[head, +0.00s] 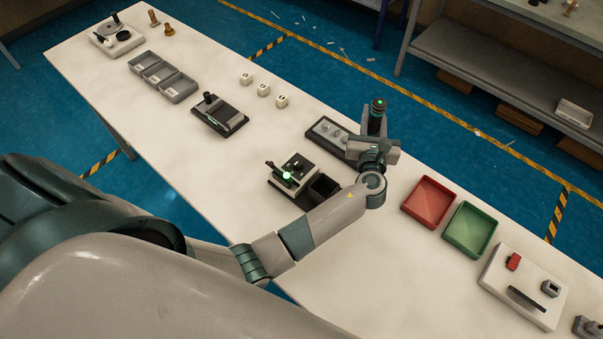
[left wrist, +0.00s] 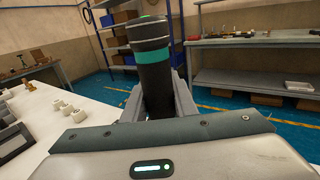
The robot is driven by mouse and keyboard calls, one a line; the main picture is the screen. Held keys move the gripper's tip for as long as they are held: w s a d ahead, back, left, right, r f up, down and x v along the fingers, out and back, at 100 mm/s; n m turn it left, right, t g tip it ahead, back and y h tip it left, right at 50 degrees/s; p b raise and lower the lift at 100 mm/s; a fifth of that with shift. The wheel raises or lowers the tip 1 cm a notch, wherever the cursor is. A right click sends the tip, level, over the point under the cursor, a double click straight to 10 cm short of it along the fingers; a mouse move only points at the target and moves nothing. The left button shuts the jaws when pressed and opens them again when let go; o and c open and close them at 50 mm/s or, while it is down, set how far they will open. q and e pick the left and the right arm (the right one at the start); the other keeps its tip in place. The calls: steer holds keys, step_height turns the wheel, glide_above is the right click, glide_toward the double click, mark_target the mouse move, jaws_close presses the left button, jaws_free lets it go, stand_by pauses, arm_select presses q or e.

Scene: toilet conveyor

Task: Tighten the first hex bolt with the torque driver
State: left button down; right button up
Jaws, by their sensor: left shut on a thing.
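My left gripper (head: 374,143) is shut on an upright dark cylindrical driver (head: 377,118) with a teal band and a green light on top. The left wrist view shows the driver (left wrist: 153,60) between the two fingers of the left gripper (left wrist: 157,95). Its lower end is hidden. Just left of the gripper lies a dark-framed tray (head: 328,131) with small pale round parts, partly covered by my arm. A grey fixture (head: 294,167) with a green light and a black lever stands nearer to me. I cannot make out a hex bolt for certain. My right gripper is not in view.
A black open box (head: 323,187) adjoins the fixture. A red tray (head: 428,202) and a green tray (head: 467,229) lie to the right, then a white board (head: 524,285). Three white cubes (head: 263,89) and a dark device (head: 220,114) lie left. Bare table separates them.

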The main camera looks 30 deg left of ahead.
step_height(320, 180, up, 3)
steer(key=p, duration=0.3)
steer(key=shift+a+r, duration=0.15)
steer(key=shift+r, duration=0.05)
